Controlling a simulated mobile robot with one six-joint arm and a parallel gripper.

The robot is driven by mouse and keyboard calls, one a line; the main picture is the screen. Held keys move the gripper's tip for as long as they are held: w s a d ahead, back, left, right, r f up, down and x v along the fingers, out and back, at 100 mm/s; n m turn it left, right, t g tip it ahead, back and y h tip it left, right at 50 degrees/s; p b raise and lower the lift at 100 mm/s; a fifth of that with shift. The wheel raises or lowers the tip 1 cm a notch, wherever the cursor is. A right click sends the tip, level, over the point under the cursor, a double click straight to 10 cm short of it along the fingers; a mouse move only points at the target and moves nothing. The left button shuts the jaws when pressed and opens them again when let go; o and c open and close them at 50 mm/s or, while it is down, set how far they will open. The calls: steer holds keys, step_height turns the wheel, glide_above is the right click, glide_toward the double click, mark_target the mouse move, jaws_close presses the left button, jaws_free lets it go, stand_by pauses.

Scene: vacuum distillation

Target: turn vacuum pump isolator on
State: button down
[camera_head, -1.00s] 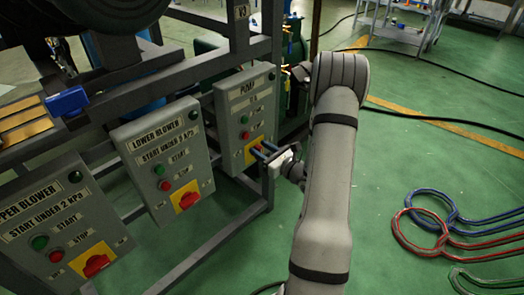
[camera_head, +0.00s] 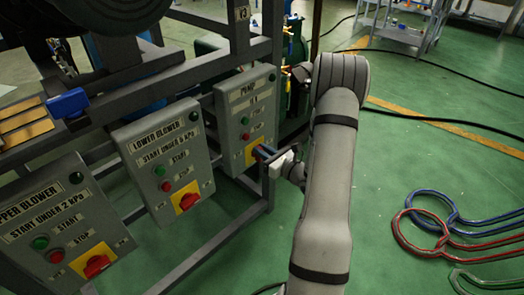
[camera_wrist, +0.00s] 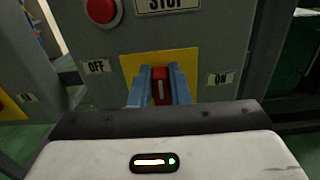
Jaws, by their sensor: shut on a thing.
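The pump control box (camera_head: 246,112) is the rightmost of the grey boxes in the head view. Its isolator is a red handle (camera_wrist: 161,91) on a yellow plate (camera_wrist: 186,57), between an OFF label (camera_wrist: 97,66) on the left and an ON label (camera_wrist: 221,78) on the right. In the wrist view the handle stands upright, between the two labels. My gripper (camera_wrist: 160,80) has its blue fingers on either side of the handle and is shut on it. In the head view my gripper (camera_head: 262,153) is at the box's lower part and covers much of the isolator.
The lower blower box (camera_head: 163,160) and upper blower box (camera_head: 65,225) stand to the left with red isolators. Coiled red and blue hoses (camera_head: 430,222) lie on the green floor at right.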

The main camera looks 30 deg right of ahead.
steer(key=m+p, duration=0.2)
steer(key=d+m+p, duration=0.1)
steer(key=m, duration=0.2)
steer(key=shift+w+p, duration=0.15)
steer(key=shift+p, duration=0.25)
steer(key=shift+w+d+f+m+p, duration=0.1)
steer(key=shift+d+f+m+p, duration=0.25)
steer(key=shift+m+p, duration=1.25)
steer(key=shift+w+d+f+m+p, duration=0.1)
steer(key=shift+f+m+p, duration=0.45)
steer(key=shift+m, duration=2.05)
steer(key=shift+w+d+f+m+p, duration=0.1)
steer(key=shift+d+f+m+p, duration=0.3)
steer(key=shift+m+p, duration=1.15)
steer(key=shift+a+f+m+b, duration=0.15)
steer(key=shift+m+b, duration=0.4)
steer(key=shift+m, duration=0.1)
steer(key=c, duration=1.4)
jaws_free()
